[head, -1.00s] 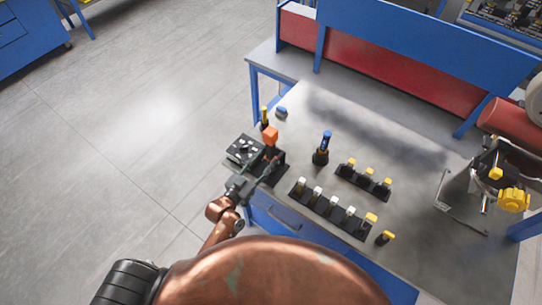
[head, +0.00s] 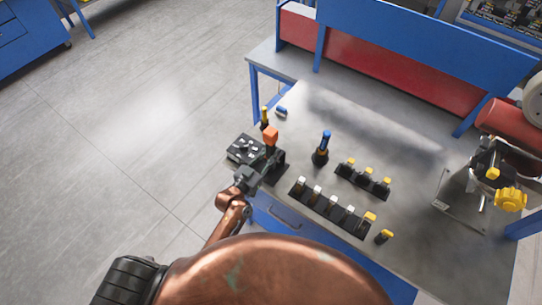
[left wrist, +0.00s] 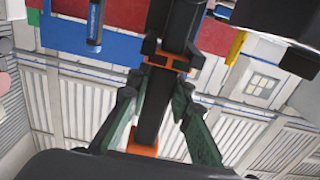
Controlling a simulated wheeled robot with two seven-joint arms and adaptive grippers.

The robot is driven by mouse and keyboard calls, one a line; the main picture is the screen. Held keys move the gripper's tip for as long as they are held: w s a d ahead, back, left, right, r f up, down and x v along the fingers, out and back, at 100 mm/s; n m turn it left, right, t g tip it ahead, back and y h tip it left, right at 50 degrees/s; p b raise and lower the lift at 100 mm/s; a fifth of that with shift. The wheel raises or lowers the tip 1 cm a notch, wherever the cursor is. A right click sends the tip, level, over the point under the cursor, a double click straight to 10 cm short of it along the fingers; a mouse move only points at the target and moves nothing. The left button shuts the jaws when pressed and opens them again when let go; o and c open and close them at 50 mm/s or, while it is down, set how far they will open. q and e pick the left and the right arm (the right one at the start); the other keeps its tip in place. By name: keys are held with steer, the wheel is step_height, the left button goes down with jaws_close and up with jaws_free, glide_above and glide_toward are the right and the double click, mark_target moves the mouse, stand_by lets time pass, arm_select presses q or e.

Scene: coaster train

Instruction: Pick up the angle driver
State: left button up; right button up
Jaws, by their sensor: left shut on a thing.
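The angle driver, which I take to be the black tool with an orange top (head: 271,136), stands upright at the near left corner of the workbench. My left gripper (head: 266,172) reaches it from the near side, low on its body. In the left wrist view the green-grey fingers (left wrist: 158,105) are shut on the tool's dark shaft (left wrist: 150,112), which has an orange band and an orange end. The fingers partly hide the tool in the head view, and I cannot tell whether it is clear of its stand. My right gripper is not in view.
A black block (head: 243,150) with light parts is close left of the tool. A yellow-topped tool (head: 264,116) and a blue-topped driver (head: 321,148) stand nearby. Racks of small bits (head: 330,207) lie to the right. The bench's far middle (head: 375,125) is clear.

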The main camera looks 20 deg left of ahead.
mark_target(268, 150)
arm_select(q)
jaws_close()
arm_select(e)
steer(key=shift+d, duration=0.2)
